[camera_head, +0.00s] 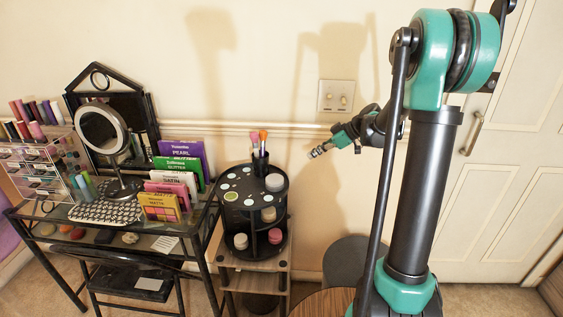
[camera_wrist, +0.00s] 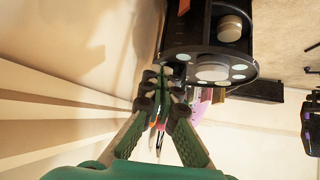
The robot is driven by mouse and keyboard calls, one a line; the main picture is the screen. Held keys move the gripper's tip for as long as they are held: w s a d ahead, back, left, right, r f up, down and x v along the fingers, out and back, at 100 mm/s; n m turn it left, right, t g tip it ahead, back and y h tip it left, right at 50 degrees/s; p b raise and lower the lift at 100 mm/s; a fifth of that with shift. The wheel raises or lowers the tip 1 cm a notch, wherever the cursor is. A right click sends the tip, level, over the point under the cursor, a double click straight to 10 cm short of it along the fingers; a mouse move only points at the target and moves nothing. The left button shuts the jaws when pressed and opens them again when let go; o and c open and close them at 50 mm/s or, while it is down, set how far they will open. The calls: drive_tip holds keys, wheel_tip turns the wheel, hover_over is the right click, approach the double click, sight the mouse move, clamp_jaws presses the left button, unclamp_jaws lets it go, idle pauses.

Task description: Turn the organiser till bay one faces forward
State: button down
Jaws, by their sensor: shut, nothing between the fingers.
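The organiser (camera_head: 251,222) is a black round tiered carousel on a small wooden stand in the head view. Its top disc bears pale dots, one greenish dot, a jar (camera_head: 274,182) and a black cup (camera_head: 260,160) of brushes. Several jars sit on its lower shelves. No bay number is legible. My gripper (camera_head: 316,153) is up and right of the organiser, apart from it, near the wall. In the wrist view my gripper (camera_wrist: 166,83) is shut and empty. The organiser (camera_wrist: 180,54) shows there beyond the fingertips, apparently inverted, with its far side hidden.
Left of the organiser, a glass-topped desk (camera_head: 150,243) holds a round mirror (camera_head: 101,130), upright palettes (camera_head: 187,160) and a clear drawer unit (camera_head: 38,165). A wall switch plate (camera_head: 337,96) is above my gripper. A grey round stool (camera_head: 346,262) stands right of the stand.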

drive_tip(key=a+r+x, duration=0.2)
drive_tip(key=x, duration=1)
drive_tip(key=shift+w+a+f, duration=0.15)
drive_tip(key=shift+w+a, duration=0.05)
drive_tip(key=shift+w, duration=0.1)
